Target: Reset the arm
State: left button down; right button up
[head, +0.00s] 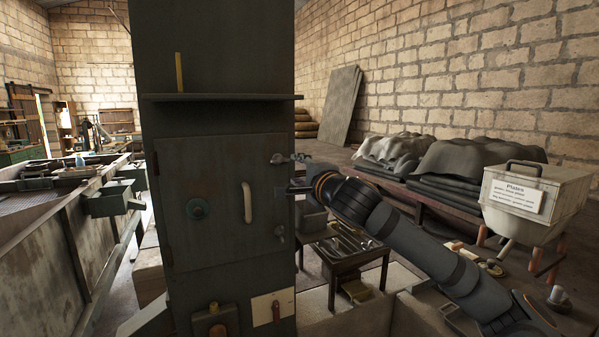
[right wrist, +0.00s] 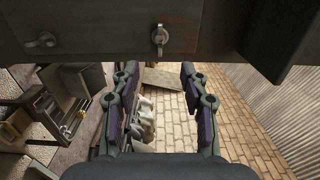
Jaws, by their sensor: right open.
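My right arm comes in from the right in the head view, and its gripper (head: 290,188) is at the right edge of the dark metal cabinet (head: 220,75), between two small latches on the door side. In the right wrist view the right gripper (right wrist: 159,72) is open, with nothing between its fingers. The upper latch (head: 280,158) and lower latch (head: 280,233) show in the head view. Two latches (right wrist: 159,38) (right wrist: 42,40) also show on the dark panel in the right wrist view. The cabinet door (head: 222,235) looks shut. My left gripper is not in view.
A small table (head: 345,259) with tools stands right of the cabinet. A box labelled "Plates" (head: 540,190) stands at the far right. Covered stacks (head: 470,158) lie along the brick wall. A long metal trough (head: 55,235) runs along the left.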

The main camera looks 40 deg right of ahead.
dwell(0.6)
jog(key=s+a+f+n+g+y, duration=0.1)
jog(key=s+a+f+n+g, duration=0.2)
jog(key=f, duration=0.9)
jog(key=s+a+f+n+g, duration=0.1)
jog(key=a+f+n+g, duration=0.15)
jog(key=f+n, duration=0.7)
jog(key=s+a+f+n+g+y, duration=0.1)
jog(key=s+a+f+g, duration=0.2)
jog(key=f, duration=1.2)
jog(key=s+a+f+n+g+y, duration=0.1)
jog(key=s+a+f+n+g, duration=0.25)
jog(key=s+f, duration=0.55)
jog(key=s+a+f+n+g, duration=0.2)
jog(key=s+a+f+n, duration=0.25)
jog(key=s+f, duration=0.4)
jog(key=s+d+f+g, duration=0.1)
jog(key=d+f, duration=0.1)
jog(key=f, duration=0.9)
jog(key=s+d+f, duration=0.2)
jog(key=f, duration=1)
jog(key=s+f+g, duration=0.1)
jog(key=s+f, duration=1.6)
jog(key=s, duration=0.1)
jog(key=shift+s+d, duration=0.4)
